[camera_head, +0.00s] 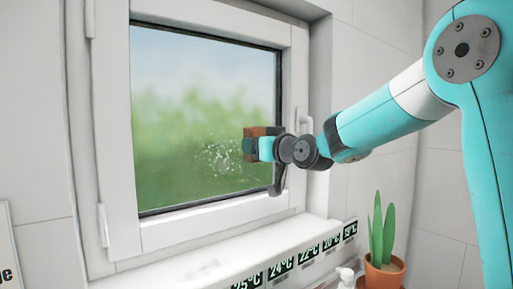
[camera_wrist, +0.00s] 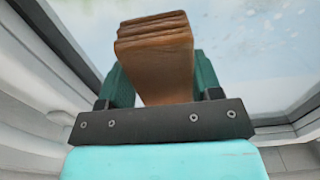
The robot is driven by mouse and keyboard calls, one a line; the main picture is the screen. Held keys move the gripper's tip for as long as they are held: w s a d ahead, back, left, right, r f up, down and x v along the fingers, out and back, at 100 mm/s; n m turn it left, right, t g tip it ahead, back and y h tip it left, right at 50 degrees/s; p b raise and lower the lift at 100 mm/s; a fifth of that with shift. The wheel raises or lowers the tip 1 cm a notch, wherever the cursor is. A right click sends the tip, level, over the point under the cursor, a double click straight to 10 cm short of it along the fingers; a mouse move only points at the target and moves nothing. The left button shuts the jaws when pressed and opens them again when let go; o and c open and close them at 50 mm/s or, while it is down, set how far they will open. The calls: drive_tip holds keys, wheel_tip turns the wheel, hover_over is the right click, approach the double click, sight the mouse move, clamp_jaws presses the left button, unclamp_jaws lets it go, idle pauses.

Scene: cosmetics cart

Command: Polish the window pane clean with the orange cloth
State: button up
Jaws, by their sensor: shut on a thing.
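The window pane (camera_head: 175,95) fills the white frame in the head view, with a patch of whitish specks (camera_head: 218,157) on its lower right part. Specks also show on the pane in the wrist view (camera_wrist: 265,22). My gripper (camera_head: 262,146) is at the right part of the pane, just right of the specks. It is shut on the folded orange cloth (camera_wrist: 155,50), which looks brownish orange and sticks out past the green fingers. In the head view the cloth (camera_head: 252,132) is close to the glass; whether it touches cannot be told.
The white window frame (camera_head: 118,130) surrounds the pane, with a handle (camera_head: 303,122) on its right side. The pane's left and upper parts are clear of objects.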

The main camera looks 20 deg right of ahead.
drive_tip(key=s+d+b, duration=0.1)
drive_tip(key=s+b, duration=0.3)
drive_tip(key=s, duration=0.2)
idle(0.3)
drive_tip(key=s, duration=0.1)
drive_tip(key=s+b, duration=0.1)
drive_tip(key=s, duration=0.1)
drive_tip(key=shift+d, duration=0.35)
drive_tip(key=shift+w, duration=0.1)
idle(0.3)
